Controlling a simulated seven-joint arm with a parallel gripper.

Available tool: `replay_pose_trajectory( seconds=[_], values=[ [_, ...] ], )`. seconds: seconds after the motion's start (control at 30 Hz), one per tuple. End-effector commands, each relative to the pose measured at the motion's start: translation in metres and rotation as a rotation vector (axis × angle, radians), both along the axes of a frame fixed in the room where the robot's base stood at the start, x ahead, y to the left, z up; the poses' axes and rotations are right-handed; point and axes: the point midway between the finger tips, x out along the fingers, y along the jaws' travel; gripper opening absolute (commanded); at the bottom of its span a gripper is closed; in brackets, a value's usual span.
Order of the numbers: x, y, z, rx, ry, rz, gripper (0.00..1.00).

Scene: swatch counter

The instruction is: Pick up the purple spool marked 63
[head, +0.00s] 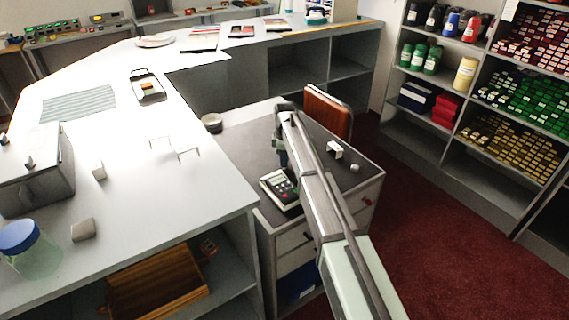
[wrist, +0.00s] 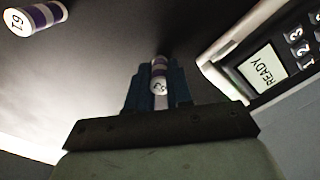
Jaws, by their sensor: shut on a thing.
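My gripper (wrist: 156,88) points down at the grey desk top in the wrist view, with its two dark blue fingers closed on a small purple-and-white spool (wrist: 159,72). The spool's pale end faces the camera, and its number appears to read 63. A second purple-and-white spool (wrist: 36,18), marked 61, lies apart at the upper left. I cannot tell whether the held spool touches the desk.
A device with keys and a READY display (wrist: 262,68) stands close to the right of my gripper; it also shows in the head view (head: 281,187). An orange chair (head: 327,112) stands behind.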

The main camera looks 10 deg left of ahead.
Motion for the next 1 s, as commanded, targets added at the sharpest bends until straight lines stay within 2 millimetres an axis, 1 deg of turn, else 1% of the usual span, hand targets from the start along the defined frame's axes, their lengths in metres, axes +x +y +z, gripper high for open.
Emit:
replay_pose_trajectory(
  seconds=[0.03, 0.1, 0.13, 0.43, 0.53, 0.67, 0.9, 1.0],
  values=[
    [0.0, 0.0, 0.0, 0.0, 0.0, 0.0, 0.08],
    [0.0, 0.0, 0.0, 0.0, 0.0, 0.0, 0.02],
    [0.0, 0.0, 0.0, 0.0, 0.0, 0.0, 0.0],
    [0.0, 0.0, 0.001, 0.0, 0.0, 0.0, 0.0],
    [0.0, 0.0, 0.006, 0.0, 0.0, 0.0, 0.0],
    [0.0, 0.0, 0.022, 0.0, -0.002, 0.0, 0.0],
    [0.001, 0.0, 0.066, 0.001, -0.002, 0.0, 0.0],
    [0.001, 0.0, 0.08, 0.001, -0.001, 0.0, 0.0]
  ],
)
